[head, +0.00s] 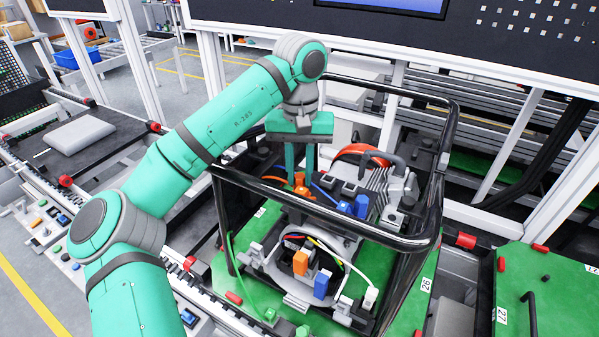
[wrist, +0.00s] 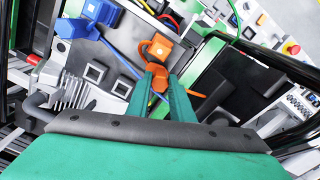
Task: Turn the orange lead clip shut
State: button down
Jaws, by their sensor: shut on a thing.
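My gripper (head: 300,165) reaches down inside the black tube frame. In the wrist view its two green fingers (wrist: 162,92) are closed together on an orange piece, the orange lead clip (wrist: 160,80). Part of the clip is hidden between the fingertips. A larger orange block (wrist: 157,47) sits just beyond the fingertips; I cannot tell whether it is one piece with the clip. In the head view orange shows at the fingertips (head: 301,190). A blue clip (wrist: 100,12) and a blue lead connector (wrist: 76,29) sit to the left in the wrist view.
The black tube frame (head: 325,229) surrounds the work area with bars on all sides. An orange plug (head: 300,262) and a blue plug (head: 322,283) stand nearer, among coloured wires. A grey finned engine part (head: 395,185) stands right of the gripper. A green pallet (head: 550,295) lies to the right.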

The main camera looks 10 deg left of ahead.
aim_at(300, 176)
jog(key=shift+n, duration=0.7)
jog(key=c, duration=1.8)
grip_release()
jog(key=shift+c, duration=0.2)
jog(key=shift+r, duration=0.1)
notch_tip(300, 176, up, 11)
